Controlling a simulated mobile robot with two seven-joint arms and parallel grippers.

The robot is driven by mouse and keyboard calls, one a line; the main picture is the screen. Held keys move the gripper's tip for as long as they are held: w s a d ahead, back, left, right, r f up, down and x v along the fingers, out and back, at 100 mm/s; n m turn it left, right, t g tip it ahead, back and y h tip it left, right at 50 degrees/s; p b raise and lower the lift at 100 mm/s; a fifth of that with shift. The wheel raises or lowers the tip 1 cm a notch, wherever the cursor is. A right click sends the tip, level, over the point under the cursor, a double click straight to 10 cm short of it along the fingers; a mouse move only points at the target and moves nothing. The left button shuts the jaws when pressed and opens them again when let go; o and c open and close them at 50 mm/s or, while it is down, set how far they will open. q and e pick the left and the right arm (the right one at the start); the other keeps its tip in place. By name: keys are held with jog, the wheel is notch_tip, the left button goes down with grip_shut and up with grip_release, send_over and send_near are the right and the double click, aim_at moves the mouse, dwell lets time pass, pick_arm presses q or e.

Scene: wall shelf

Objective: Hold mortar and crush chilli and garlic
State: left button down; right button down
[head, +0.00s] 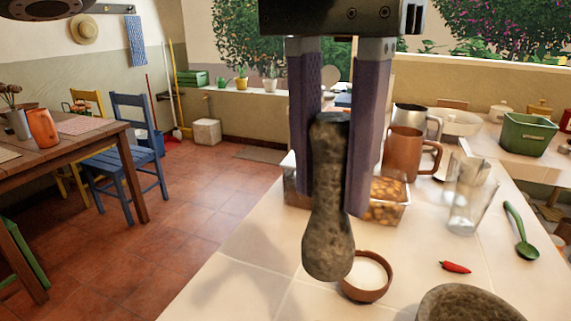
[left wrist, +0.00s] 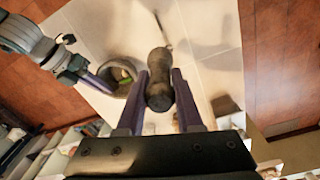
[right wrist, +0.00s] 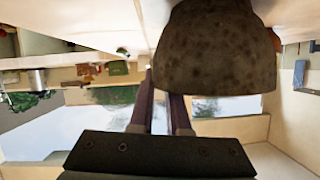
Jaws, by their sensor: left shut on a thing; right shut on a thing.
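My left gripper (head: 335,205) is shut on a dark stone pestle (head: 328,240), which hangs nearly upright above the counter. In the left wrist view the pestle (left wrist: 159,92) sits between the two fingers. The stone mortar (head: 465,304) is cut off at the bottom of the head view, right of the pestle and apart from it. In the left wrist view something green and yellowish (left wrist: 127,75) shows inside it. My right gripper (right wrist: 162,90) is shut on the mortar (right wrist: 215,55) at its wall. A red chilli (head: 455,267) lies on the counter. I cannot make out garlic.
A small bowl of white stuff (head: 368,277) is close behind the pestle. A clear container of brown pieces (head: 385,203), a brown mug (head: 408,150), a glass (head: 468,200) and a green spoon (head: 520,232) stand or lie further along the tiled counter (head: 240,285).

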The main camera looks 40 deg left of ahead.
pick_arm(q)
jog(key=t+h, duration=0.1)
send_near(481, 291)
jog(key=s+r, duration=0.4)
jog(key=s, duration=0.1)
jog(key=shift+w+f, duration=0.2)
jog(key=shift+f, duration=2.75)
jog(key=shift+f, duration=0.3)
jog(key=shift+d+f, duration=0.1)
jog(key=shift+f, duration=0.7)
jog(key=shift+f, duration=0.3)
jog(key=shift+r, duration=1.6)
